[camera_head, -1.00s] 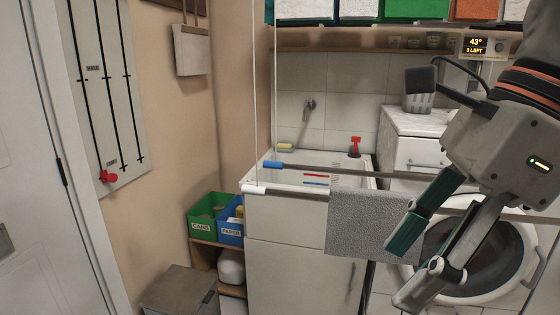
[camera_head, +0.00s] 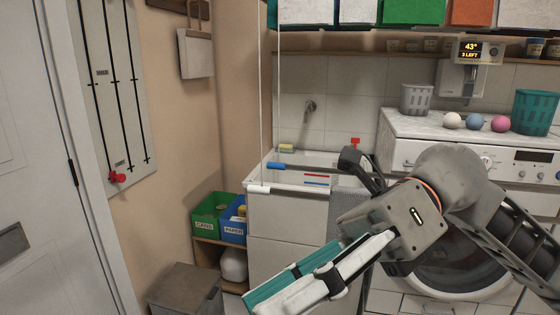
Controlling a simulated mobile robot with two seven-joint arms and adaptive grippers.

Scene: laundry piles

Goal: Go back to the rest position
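My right arm comes in from the right, and its gripper (camera_head: 275,295) points down and left in front of the sink cabinet. Its teal and white fingers lie side by side and overlap from this angle, so I cannot tell whether they are open or shut. No object shows in them. My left gripper is not in view. A grey towel (camera_head: 347,205) hangs at the front of the sink, partly hidden behind my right gripper and wrist.
The white sink (camera_head: 255,178) stands in the corner, with a green bin (camera_head: 206,225) and a blue bin (camera_head: 232,232) to its left. A washing machine (camera_head: 530,162) stands at right, partly behind my arm. A grey lidded box (camera_head: 185,290) sits low at left.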

